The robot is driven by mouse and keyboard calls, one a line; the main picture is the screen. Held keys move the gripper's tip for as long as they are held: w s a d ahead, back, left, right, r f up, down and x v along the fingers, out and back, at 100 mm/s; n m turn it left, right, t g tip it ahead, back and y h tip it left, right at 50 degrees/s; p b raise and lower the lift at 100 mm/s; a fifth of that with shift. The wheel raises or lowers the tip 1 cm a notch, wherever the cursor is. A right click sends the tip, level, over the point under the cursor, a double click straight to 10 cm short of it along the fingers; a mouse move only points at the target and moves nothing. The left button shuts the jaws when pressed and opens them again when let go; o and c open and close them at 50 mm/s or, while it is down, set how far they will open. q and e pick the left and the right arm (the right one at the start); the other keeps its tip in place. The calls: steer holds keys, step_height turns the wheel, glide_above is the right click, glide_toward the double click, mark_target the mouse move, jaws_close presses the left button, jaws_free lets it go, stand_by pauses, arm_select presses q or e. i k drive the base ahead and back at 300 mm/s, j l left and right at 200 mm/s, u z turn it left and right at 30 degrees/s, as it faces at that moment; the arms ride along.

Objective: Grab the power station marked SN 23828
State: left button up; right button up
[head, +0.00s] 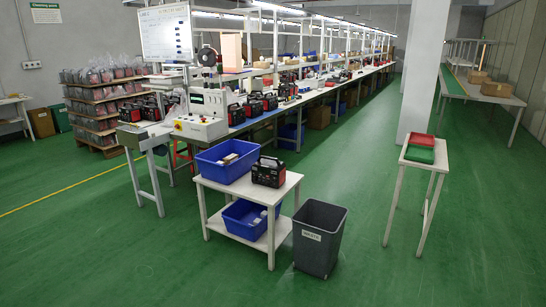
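A black and red power station (269,173) with a top handle stands upright on the top of a small white two-tier table (235,186), to the right of a blue crate. More black and red power stations stand on the long workbench, such as one nearer its front end (237,115) and a group further along. One more (131,113) stands at the bench's left end. No serial number is readable on any of them. Neither of my grippers shows in the head view.
A blue crate (217,174) shares the small table's top and another (240,218) is on its lower shelf. A grey waste bin (320,242) stands on its right. A stand with red and green trays (420,155) is further right. Front floor is clear.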

mark_target(268, 172)
steer(key=i+j, duration=0.1)
steer(key=i, duration=1.95)
steer(key=i+z, duration=0.3)
steer(key=i, duration=0.15)
steer(key=i+j+z, duration=0.3)
steer(key=i, duration=0.15)
steer(key=i+j+z, duration=0.15)
steer(key=i+z, duration=0.15)
steer(key=i+j+z, duration=0.3)
steer(key=i, duration=0.2)
